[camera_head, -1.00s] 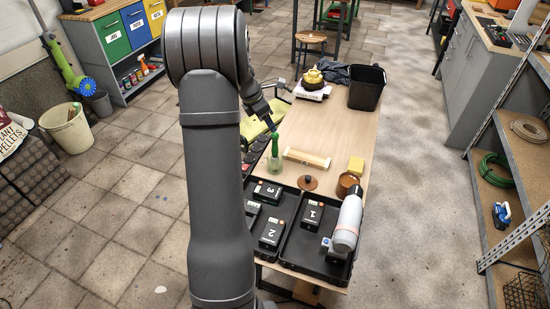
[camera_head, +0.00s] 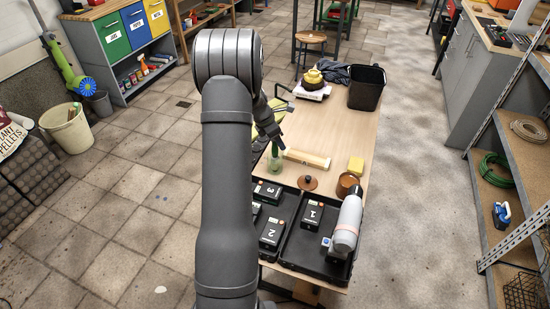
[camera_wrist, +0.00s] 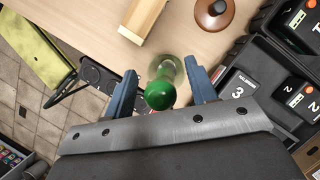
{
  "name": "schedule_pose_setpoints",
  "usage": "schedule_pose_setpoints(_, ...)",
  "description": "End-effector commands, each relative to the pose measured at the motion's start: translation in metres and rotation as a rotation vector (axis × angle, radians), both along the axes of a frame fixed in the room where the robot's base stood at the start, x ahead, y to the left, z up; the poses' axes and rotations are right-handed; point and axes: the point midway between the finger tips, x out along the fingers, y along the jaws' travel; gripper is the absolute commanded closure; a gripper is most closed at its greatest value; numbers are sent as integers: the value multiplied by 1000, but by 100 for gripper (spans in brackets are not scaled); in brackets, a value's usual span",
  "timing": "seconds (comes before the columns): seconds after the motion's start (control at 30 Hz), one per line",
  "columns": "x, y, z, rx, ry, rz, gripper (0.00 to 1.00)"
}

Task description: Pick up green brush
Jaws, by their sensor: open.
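The green brush (camera_head: 275,149) stands upright in a clear glass (camera_head: 275,166) near the left edge of the wooden table. In the wrist view the rounded green end of the brush (camera_wrist: 158,95) points toward the camera, with the blurred glass (camera_wrist: 172,67) below it. My gripper (camera_wrist: 160,66) is open, with one blue finger on each side of the brush. I see gaps between the fingers and the green handle. In the head view my arm partly hides the gripper just above the brush.
A wooden block (camera_head: 306,158) lies beside the glass, with a brown round lid (camera_head: 308,182) nearby. The table's middle is clear.

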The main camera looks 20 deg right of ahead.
Motion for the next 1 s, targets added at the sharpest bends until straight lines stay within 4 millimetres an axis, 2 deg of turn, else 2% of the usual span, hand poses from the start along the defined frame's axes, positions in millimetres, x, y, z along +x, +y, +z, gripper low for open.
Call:
schedule_pose_setpoints(0.07,0,0,0,0,0,0,50)
schedule_pose_setpoints(0.3,0,0,0,0,0,1,96)
schedule_pose_setpoints(0.53,0,0,1,0,0,0,97)
schedule_pose_setpoints(0.67,1,0,11,-1,-3,1,97)
schedule_pose_setpoints(1.0,0,0,76,-2,-3,1,97)
